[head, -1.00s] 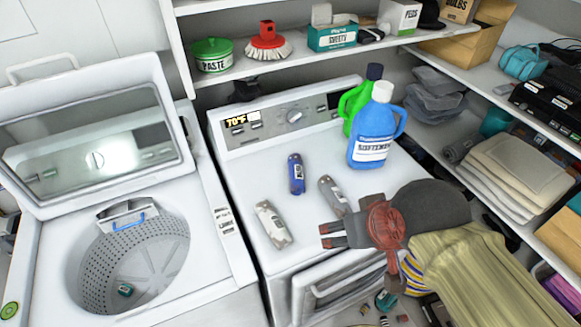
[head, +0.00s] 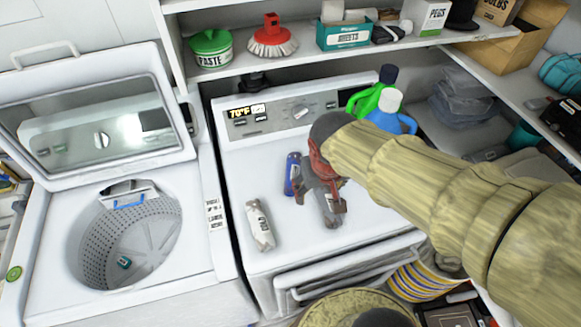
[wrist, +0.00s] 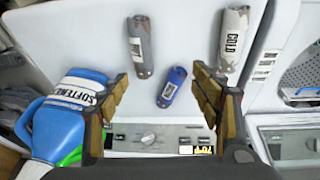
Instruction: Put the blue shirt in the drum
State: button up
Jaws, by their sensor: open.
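The blue shirt (head: 292,174) looks like a small blue roll with a white label, lying on the white dryer top, partly hidden behind my gripper in the head view. It shows whole in the wrist view (wrist: 172,88), between and beyond my two fingers. My gripper (head: 318,200) is open and empty above the dryer top; its spread fingers also show in the wrist view (wrist: 160,86). The drum (head: 95,238) is the perforated tub of the open washer at left, with a small teal item inside. Part of it shows at the right of the wrist view (wrist: 302,76).
A grey roll (head: 331,210) and a white roll marked COLD (head: 260,225) lie near the blue shirt. A blue softener bottle (head: 392,120) and a green bottle (head: 366,100) stand at the back right. The washer lid (head: 100,60) is raised. A shelf (head: 300,64) hangs above.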

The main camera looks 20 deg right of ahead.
jog(key=w+f+m+p, duration=0.1)
jog(key=w+f+p, duration=0.2)
jog(key=w+f, duration=0.35)
jog(key=m+p, duration=0.1)
jog(key=m, duration=0.1)
send_near(292, 170)
jog(key=s+f, duration=0.1)
jog(key=f, duration=0.1)
jog(key=shift+s+a+f+t+h, duration=0.2)
jog(key=shift+s+f+t+h, duration=0.1)
jog(key=shift+s+h, duration=0.1)
jog(key=shift+w+a+f+m, duration=0.15)
jog(key=shift+w+f+m, duration=0.25)
jog(key=shift+w+m, duration=0.15)
jog(key=shift+w+d+r+b+x, duration=0.1)
jog(key=shift+w+x, duration=0.05)
jog(key=shift+x, duration=1.1)
jog(key=shift+w+d+r+b+x, duration=0.1)
jog(key=shift+w+b+x, duration=0.05)
jog(key=shift+x, duration=1.1)
jog(key=shift+w+d+b+x, duration=0.1)
jog(key=shift+w+x, duration=0.05)
jog(key=shift+x, duration=1.1)
jog(key=shift+c, duration=0.2)
jog(key=shift+a, duration=0.1)
jog(key=c, duration=1.4)
jog(key=shift+r, duration=0.2)
